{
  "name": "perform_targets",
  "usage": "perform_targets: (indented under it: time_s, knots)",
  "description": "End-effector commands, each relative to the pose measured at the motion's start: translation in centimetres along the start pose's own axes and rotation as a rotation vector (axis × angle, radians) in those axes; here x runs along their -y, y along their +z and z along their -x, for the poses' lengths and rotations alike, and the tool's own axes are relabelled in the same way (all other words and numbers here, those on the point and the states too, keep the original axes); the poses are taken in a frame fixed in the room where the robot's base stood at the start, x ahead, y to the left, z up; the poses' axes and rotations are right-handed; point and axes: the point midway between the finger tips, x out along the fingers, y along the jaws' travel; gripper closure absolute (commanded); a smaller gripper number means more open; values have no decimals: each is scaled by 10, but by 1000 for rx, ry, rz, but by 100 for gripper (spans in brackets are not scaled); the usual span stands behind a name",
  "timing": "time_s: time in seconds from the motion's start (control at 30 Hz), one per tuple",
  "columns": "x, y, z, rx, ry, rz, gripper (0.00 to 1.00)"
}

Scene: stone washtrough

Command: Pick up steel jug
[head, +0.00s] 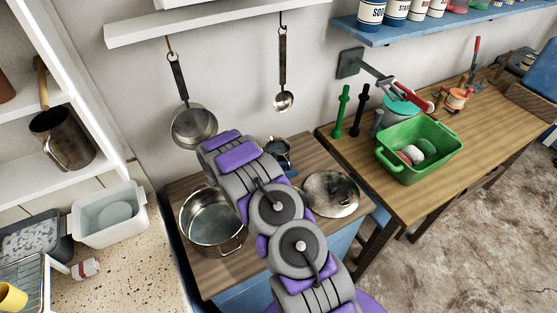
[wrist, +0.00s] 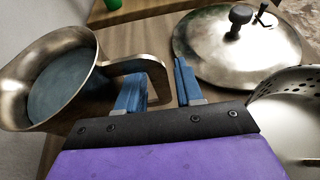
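The steel jug (wrist: 50,82) is at the left of the wrist view, with its wide mouth tilted into view and a squared handle (wrist: 145,66) on its right. My gripper (wrist: 157,88) is open. One blue finger is inside the handle loop and the other is to the right of it, so the handle's outer bar lies between them with a visible gap. In the head view, the jug (head: 280,146) stands on the wooden top behind my arm, partly hidden. My gripper is mostly hidden there.
A round metal lid (head: 331,194) lies right of the jug. A large pot (head: 211,217) stands at the left. A perforated metal rim (wrist: 292,100) is close on the gripper's right. A pan (head: 194,126) and ladle (head: 284,99) hang behind. Another metal jug (head: 64,138) is on the left shelf.

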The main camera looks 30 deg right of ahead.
Motion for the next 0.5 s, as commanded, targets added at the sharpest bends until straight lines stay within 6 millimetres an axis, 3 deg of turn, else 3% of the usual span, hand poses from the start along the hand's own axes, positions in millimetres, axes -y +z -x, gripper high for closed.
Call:
perform_targets:
  time_s: [0.37,0.5]
  knots:
    - [0,0,0,0,0,0,98]
    - [0,0,1,0,1,0,100]
